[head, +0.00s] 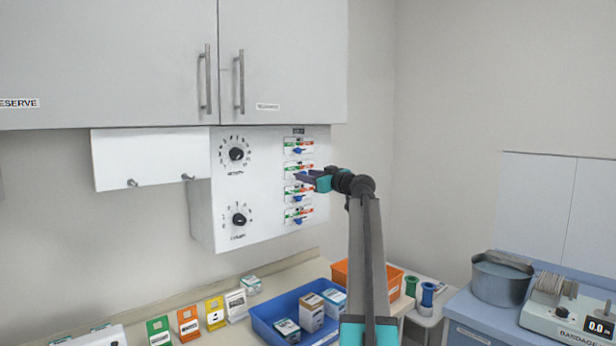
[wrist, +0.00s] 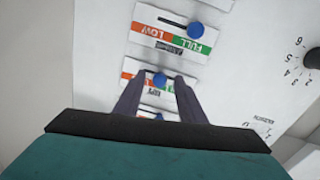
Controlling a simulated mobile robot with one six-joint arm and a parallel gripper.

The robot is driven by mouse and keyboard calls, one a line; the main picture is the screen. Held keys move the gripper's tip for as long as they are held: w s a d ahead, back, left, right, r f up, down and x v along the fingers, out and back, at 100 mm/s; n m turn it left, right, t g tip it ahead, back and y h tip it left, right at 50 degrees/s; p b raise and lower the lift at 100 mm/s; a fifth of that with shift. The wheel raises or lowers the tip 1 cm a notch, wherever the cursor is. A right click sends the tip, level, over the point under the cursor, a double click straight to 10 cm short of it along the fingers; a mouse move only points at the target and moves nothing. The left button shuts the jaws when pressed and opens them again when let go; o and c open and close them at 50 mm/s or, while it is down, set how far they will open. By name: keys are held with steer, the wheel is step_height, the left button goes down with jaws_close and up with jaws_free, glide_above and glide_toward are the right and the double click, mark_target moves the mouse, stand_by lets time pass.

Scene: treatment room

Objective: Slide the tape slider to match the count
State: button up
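The wall panel (head: 262,215) carries a column of slider plates with blue knobs. In the wrist view, one slider plate (wrist: 131,66) has its blue knob (wrist: 159,79) near the middle of its slot. My gripper (wrist: 163,76) is open, with one finger on each side of this knob and small gaps. Its label is upside down and too small to read surely, so I cannot confirm it is tape. My gripper (head: 308,178) also shows in the head view at the column, partly covering the middle plates. The neighbouring plate (wrist: 147,15) has its knob (wrist: 196,30) at the FULL end.
Two black dials (head: 236,154) (head: 239,219) sit left of the sliders. A grey cabinet (head: 280,60) hangs above the panel. Below are a blue bin (head: 265,325) with boxes, an orange bin (head: 340,272) and a steel pot (head: 500,282).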

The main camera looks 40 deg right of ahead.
jaws_close()
steer(key=shift+d, duration=0.1)
steer(key=shift+s+d+b, duration=0.2)
steer(key=shift+d+b, duration=1.15)
steer(key=shift+b, duration=0.2)
steer(key=shift+r, duration=0.1)
jaws_free()
steer(key=shift+d, duration=0.15)
